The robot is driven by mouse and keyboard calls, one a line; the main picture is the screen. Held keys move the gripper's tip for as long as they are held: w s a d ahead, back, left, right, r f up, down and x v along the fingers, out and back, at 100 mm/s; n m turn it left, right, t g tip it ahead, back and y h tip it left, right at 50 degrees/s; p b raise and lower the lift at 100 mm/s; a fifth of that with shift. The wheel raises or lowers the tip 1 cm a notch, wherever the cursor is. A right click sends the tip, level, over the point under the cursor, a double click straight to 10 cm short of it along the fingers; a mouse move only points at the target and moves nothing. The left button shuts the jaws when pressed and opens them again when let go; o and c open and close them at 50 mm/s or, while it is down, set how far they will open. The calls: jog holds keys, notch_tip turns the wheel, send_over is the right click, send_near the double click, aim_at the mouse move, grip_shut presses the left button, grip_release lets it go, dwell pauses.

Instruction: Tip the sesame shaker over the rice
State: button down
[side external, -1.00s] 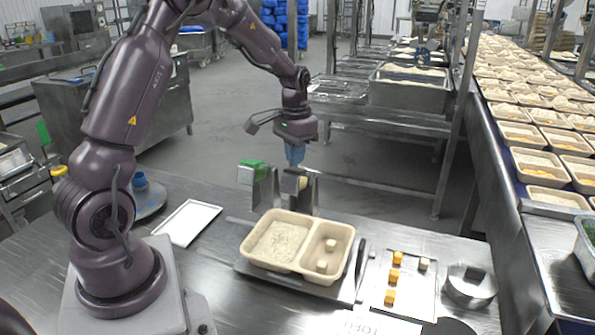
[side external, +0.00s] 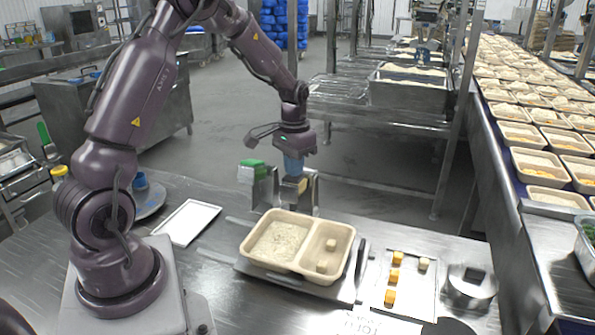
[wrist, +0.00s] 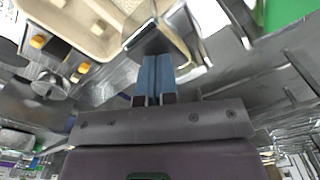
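My gripper (side external: 293,172) hangs down over the metal holders behind the tray, its blue fingers just above or at a small tan-topped item (side external: 303,183). I cannot tell for sure whether this item is the sesame shaker. In the wrist view the blue fingers (wrist: 155,62) look close together, with a grey metallic block (wrist: 148,40) at their tips; whether they pinch it is hidden. The rice (side external: 278,242) fills the left compartment of the beige tray (side external: 296,218).
A green-topped item (side external: 252,165) stands in the holder left of my gripper. A white board (side external: 188,222) lies left of the tray. Right of it are a sheet with orange and pale cubes (side external: 390,297) and a round metal container (side external: 471,285).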

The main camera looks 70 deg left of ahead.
jog(key=shift+s+d+f, duration=0.2)
jog(key=shift+f, duration=0.6)
jog(key=shift+s+d+f, duration=0.2)
jog(key=shift+f, duration=0.55)
jog(key=shift+r, duration=0.15)
jog(key=shift+w+a+r, duration=0.2)
jog(key=shift+r, duration=0.85)
jog(key=shift+w+a+r, duration=0.2)
jog(key=shift+r, duration=0.85)
jog(key=shift+w+a+r, duration=0.2)
jog(key=shift+r, duration=0.85)
jog(key=s+d+r+m+t, duration=0.1)
jog(key=s+d+r+t, duration=0.1)
jog(key=s+d+r, duration=0.45)
jog(key=s+d+r+m+t, duration=0.1)
jog(key=s+d+r+t, duration=0.15)
jog(key=d+r, duration=0.6)
jog(key=s+d+m+t, duration=0.1)
jog(key=s+d, duration=0.4)
jog(key=s, duration=0.3)
jog(key=shift+s+d+f, duration=0.15)
jog(key=shift+d+f, duration=0.05)
jog(key=shift+d, duration=0.2)
